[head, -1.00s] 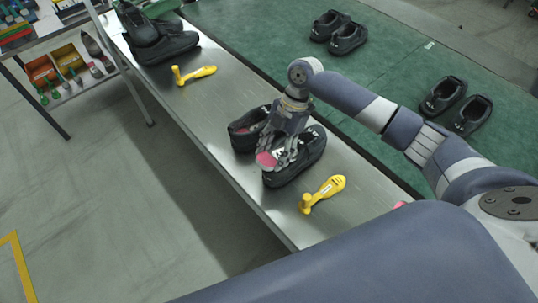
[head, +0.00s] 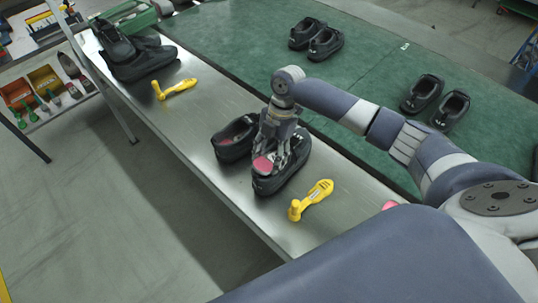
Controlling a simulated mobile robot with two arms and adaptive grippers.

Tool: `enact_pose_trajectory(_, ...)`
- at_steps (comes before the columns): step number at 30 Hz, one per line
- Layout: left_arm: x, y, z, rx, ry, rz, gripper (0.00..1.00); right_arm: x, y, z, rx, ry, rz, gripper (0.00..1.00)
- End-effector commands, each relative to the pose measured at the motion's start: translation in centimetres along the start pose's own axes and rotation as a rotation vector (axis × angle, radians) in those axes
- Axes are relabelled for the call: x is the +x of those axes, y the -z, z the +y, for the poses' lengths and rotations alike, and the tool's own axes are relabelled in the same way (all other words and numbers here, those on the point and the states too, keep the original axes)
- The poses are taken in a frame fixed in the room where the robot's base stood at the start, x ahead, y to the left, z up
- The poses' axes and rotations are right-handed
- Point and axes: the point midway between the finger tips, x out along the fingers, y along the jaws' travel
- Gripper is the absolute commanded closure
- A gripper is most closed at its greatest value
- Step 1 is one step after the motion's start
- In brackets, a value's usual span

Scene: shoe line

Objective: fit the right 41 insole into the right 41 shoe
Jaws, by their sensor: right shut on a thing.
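My right gripper (head: 274,148) points down over the nearer black shoe (head: 268,185) of a pair on the metal bench. It is shut on a pink insole (head: 263,166), whose end shows at the shoe's opening. The fingers hide the rest of the insole and part of the opening, so I cannot tell how deep it sits. The other black shoe (head: 228,153) stands just left, with some pink inside. Size marks are too small to read. My left gripper is not in view.
A yellow tool (head: 318,192) lies right of the pair on the bench (head: 185,133), another yellow tool (head: 178,88) farther left. Large black shoes (head: 143,62) stand at the far left end. Two more pairs stand on the green surface (head: 240,50) behind.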

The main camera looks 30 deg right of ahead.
Motion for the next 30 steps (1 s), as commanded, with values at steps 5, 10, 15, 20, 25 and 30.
enact_pose_trajectory(5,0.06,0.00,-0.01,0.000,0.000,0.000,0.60,0.71,0.01,-0.28,0.001,0.010,-0.007,0.70)
enact_pose_trajectory(10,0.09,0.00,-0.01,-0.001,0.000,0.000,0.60,0.89,0.02,-0.38,0.001,0.013,-0.006,0.70)
enact_pose_trajectory(15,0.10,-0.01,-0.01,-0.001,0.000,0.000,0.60,0.92,0.04,-0.40,0.001,0.014,-0.005,0.27)
enact_pose_trajectory(20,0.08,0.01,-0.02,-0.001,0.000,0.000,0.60,0.76,0.01,-0.31,0.001,0.011,-0.006,0.27)
enact_pose_trajectory(25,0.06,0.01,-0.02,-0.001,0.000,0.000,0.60,0.63,-0.02,-0.26,0.001,0.009,-0.006,0.27)
enact_pose_trajectory(30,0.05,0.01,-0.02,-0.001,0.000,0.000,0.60,0.55,-0.02,-0.21,0.001,0.007,-0.007,0.27)
